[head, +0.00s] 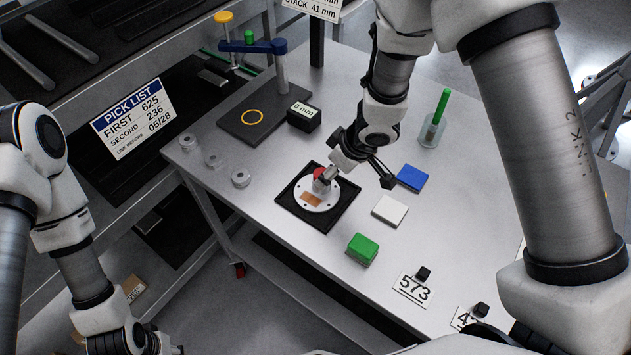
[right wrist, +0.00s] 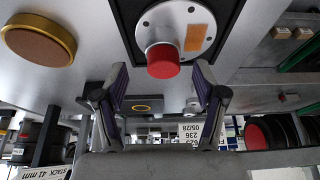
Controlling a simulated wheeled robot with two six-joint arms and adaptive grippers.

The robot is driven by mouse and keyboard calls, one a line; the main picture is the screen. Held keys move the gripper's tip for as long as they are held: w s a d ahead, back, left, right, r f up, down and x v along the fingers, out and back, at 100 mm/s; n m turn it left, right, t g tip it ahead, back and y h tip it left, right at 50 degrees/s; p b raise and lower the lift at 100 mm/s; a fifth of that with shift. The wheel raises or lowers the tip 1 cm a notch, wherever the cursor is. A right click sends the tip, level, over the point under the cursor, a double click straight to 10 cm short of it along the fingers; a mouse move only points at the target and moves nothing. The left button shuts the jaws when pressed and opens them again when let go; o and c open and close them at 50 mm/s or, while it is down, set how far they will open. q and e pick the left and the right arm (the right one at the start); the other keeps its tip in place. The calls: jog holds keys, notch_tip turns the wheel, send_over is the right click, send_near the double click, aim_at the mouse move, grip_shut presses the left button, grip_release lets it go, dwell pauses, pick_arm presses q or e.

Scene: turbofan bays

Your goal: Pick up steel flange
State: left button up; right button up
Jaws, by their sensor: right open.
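A pale round disc with bolt holes, which looks like the steel flange (head: 306,193), lies flat in a black square tray (head: 288,204). It has a red knob (head: 319,172) and an orange-brown rectangle on top. In the right wrist view the flange (right wrist: 181,14) is at the top, with the red knob (right wrist: 163,62) in front of it. My right gripper (head: 357,178) is open and empty beside the knob; in its wrist view the fingers (right wrist: 163,76) are either side of the knob's line, apart from it. My left gripper (head: 152,343) is partly cut off at the bottom left.
Blue (head: 412,178), white (head: 389,210) and green (head: 363,249) blocks lie right of the tray. Several small grey rings (head: 240,178) sit at the left edge. A dark stand base (head: 245,122) and black 0 mm box (head: 303,116) are behind. A green rod stands in a clear holder (head: 432,132).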

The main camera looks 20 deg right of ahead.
aim_at(317, 189)
jog(key=x, duration=0.5)
jog(key=shift+w+a, duration=0.15)
jog(key=shift+a, duration=0.1)
jog(key=shift+w+f, duration=0.1)
jog(key=shift+w, duration=0.05)
jog(key=shift+s+r, duration=0.25)
jog(key=shift+s, duration=0.1)
jog(key=c, duration=0.6)
jog(key=shift+s, duration=0.1)
grip_shut()
jog(key=shift+r, duration=0.15)
